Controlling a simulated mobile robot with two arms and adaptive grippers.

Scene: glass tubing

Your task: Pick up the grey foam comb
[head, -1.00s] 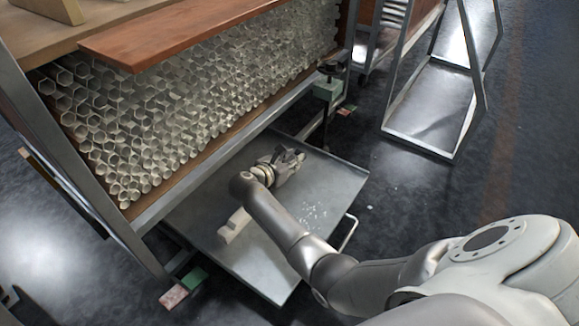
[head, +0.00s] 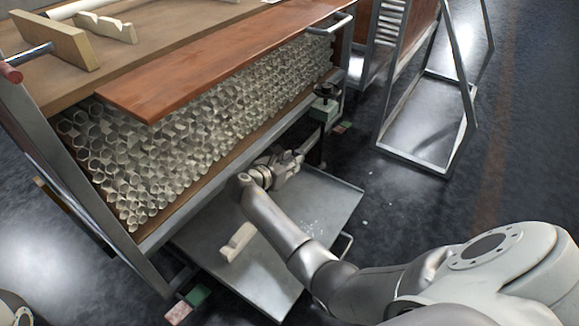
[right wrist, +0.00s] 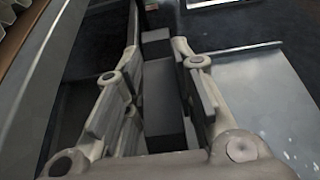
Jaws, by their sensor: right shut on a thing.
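The grey foam comb is a dark grey stepped block (right wrist: 168,100) in the right wrist view. It lies lengthwise between the two fingers of my right gripper (right wrist: 160,88), which is shut on it. In the head view my right gripper (head: 288,168) is at the back part of the metal tray (head: 325,198), close to the lower edge of the tube rack. The comb cannot be made out clearly there. Its teeth are not clear in either view. My left gripper is not in view.
The rack packed with glass tubes (head: 190,140) stands just behind the gripper, under a projecting reddish board (head: 200,68). A pale notched piece (head: 238,243) lies on the tray. A metal frame (head: 425,115) stands right.

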